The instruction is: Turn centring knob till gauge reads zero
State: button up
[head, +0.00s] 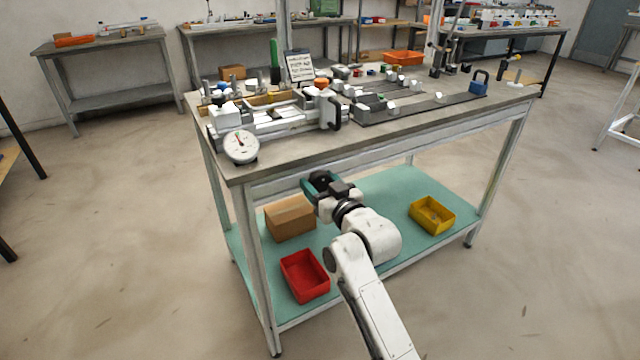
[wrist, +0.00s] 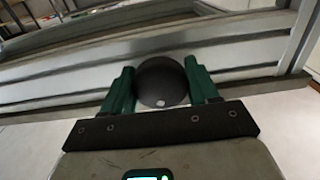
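The round white dial gauge (head: 241,147) hangs at the left front corner of the jig (head: 285,118) on the bench. Its dark needle points up and slightly left; the scale is too small to read. My gripper (head: 320,184) is in front of the bench, below the tabletop edge. In the wrist view its green fingers (wrist: 160,85) stand on both sides of a black round knob (wrist: 160,78) with a pale dot, and seem to touch it. How the knob is mounted is hidden. A black loop handle (head: 334,113) sits on the jig's right end.
The bench top (head: 400,122) has a dark rail and a blue padlock-shaped block (head: 479,83). On the green lower shelf (head: 375,205) are a cardboard box (head: 289,218), a red bin (head: 305,276) and a yellow bin (head: 432,215). The floor at left is open.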

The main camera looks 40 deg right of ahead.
jog(key=c, duration=0.5)
jog(key=shift+a+r+m+p, duration=0.15)
jog(key=shift+m+p, duration=0.35)
jog(key=shift+p, duration=0.25)
jog(key=shift+m, duration=0.5)
jog(key=o, duration=1)
jog(key=shift+o, duration=0.2)
jog(key=p+v, duration=0.1)
jog(key=v, duration=0.9)
jog(key=shift+s, duration=0.4)
